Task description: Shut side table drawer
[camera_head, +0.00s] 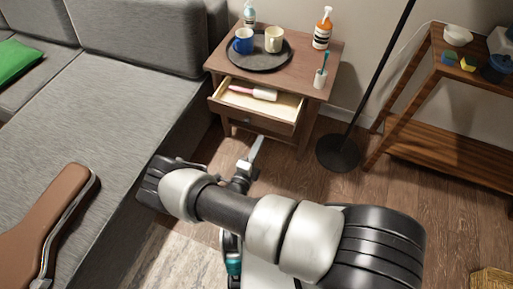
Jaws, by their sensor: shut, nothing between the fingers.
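The wooden side table (289,55) stands beyond my arm, right of the sofa. Its upper drawer (254,117) is pulled out toward me, and its pale inside shows. A pink and white object (254,93) lies in the drawer. The small dark knob (246,121) is on the drawer front. My gripper (256,146) is shut and empty, below and in front of the drawer front. I cannot tell whether its tip touches the drawer.
A black tray (258,61) with a blue mug (243,41) and a cream mug (274,39) sits on the tabletop, near bottles. The grey sofa (125,90) is close on the left. A black lamp base (338,153) and wooden shelf (430,145) stand right.

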